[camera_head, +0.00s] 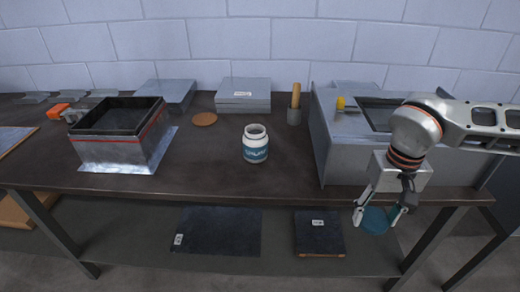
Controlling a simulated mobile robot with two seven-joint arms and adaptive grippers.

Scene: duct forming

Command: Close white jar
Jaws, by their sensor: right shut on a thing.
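The white jar (255,147) stands upright on the dark table near its middle. It has a blue label, and its top is open with no lid on it. My right gripper (377,218) is at the right, in front of the table's front edge, well apart from the jar. It is shut on a round teal lid (375,221), which hangs between its fingers. The left gripper is not in the view.
A metal duct piece (120,160) with a dark opening stands at the left. A large grey metal box (345,155) stands right of the jar. The table around the jar is clear.

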